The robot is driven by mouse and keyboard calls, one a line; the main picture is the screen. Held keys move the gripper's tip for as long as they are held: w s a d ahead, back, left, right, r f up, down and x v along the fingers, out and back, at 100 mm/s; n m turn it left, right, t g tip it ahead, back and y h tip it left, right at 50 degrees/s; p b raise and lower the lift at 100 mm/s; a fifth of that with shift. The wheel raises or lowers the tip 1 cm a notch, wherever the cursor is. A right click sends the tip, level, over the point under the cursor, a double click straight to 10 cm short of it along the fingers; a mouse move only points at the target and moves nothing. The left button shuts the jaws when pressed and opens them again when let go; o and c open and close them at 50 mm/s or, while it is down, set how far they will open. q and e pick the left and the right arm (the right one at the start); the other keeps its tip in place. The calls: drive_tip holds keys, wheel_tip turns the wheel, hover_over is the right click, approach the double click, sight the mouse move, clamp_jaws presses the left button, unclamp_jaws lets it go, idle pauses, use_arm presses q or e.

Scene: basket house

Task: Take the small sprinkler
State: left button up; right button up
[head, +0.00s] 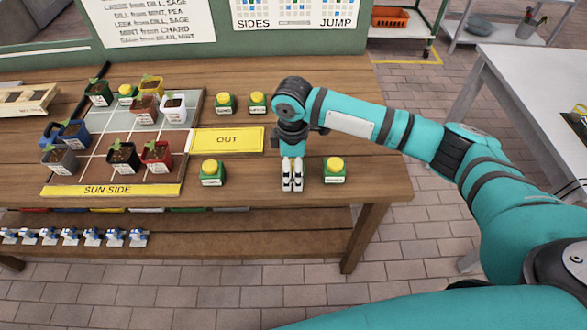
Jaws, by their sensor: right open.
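I cannot tell for sure which item is the small sprinkler. Several small blue and white items (70,237) stand in a row on the lower shelf at the left and are too small to make out well. My right gripper (292,188) points down over the front of the wooden table, between two green blocks with yellow domes. It is open, its fingers look close together from here, and I see nothing held. A bit of yellow shows at the fingers, but I cannot tell what it is. My left gripper is out of view.
The wooden table (380,190) bears a gridded board (190,105) with several potted seedlings, a yellow OUT plate (228,140) and several green blocks with yellow domes, one left (213,173) and one right (334,170) of my gripper. A white table (520,85) stands right.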

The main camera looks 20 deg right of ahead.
drive_tip(key=shift+f, duration=0.65)
drive_tip(key=c, duration=1.3)
drive_tip(key=shift+c, duration=0.3)
drive_tip(key=shift+r, duration=0.2)
